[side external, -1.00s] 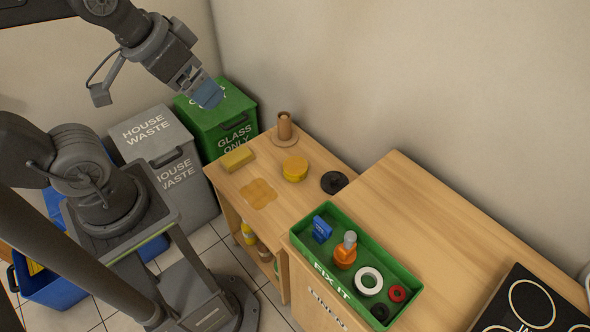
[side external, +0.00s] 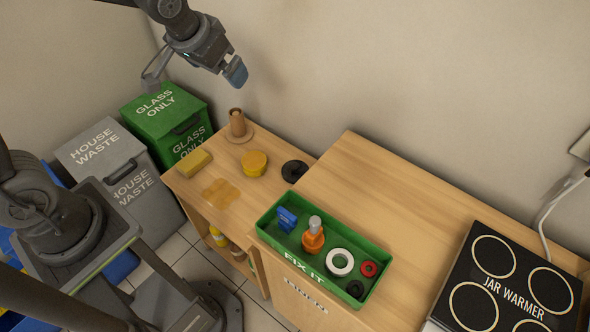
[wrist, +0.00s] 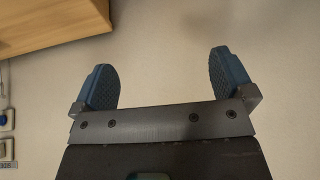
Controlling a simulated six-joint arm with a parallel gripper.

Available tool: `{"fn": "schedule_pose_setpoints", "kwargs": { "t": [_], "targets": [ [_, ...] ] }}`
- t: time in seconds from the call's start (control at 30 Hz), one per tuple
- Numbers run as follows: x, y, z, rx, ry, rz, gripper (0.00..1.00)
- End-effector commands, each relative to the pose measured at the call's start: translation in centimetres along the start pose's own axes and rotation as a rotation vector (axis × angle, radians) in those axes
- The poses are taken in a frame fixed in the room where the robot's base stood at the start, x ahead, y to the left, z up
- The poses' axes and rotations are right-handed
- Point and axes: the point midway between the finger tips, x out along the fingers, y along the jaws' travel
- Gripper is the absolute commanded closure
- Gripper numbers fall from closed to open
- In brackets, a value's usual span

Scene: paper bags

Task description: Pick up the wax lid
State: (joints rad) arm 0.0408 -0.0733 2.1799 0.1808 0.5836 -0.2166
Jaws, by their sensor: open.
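A round, thick yellow piece (side external: 254,162), which looks like the wax lid, lies on the low wooden bench between a yellow block and a black ring-shaped disc. I cannot be sure that it is the wax lid. My gripper (side external: 236,72) is in the air at the upper middle of the side view, well above the bench and the brown roll. In the wrist view my gripper (wrist: 163,75) has its two blue-padded fingers wide apart with nothing between them. The wrist view shows mostly bare wall, and the yellow piece is not in it.
The yellow block (side external: 194,163), black disc (side external: 294,171) and upright brown roll (side external: 238,124) stand around the yellow piece. A green FIX IT tray (side external: 262,228) holds several small items. The jar warmer (side external: 498,262) is at right. Green (side external: 150,110) and grey bins (side external: 98,146) stand left.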

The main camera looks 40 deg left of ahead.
Motion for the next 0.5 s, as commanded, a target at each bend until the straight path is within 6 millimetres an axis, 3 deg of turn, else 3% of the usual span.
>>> {"fn": "schedule_pose_setpoints", "kwargs": {
  "t": [0.03, 0.23, 0.37, 0.5],
  "targets": [
    [2.3, 0.4, -0.8, 0.003, -0.014, -0.003, 0.00],
    [11.0, 2.0, -2.9, 0.011, -0.025, -0.003, 0.00],
    [17.3, 3.4, -2.9, 0.019, -0.035, 0.009, 0.00],
    [24.0, 4.8, -1.5, 0.026, -0.048, 0.032, 0.00]
  ]
}}
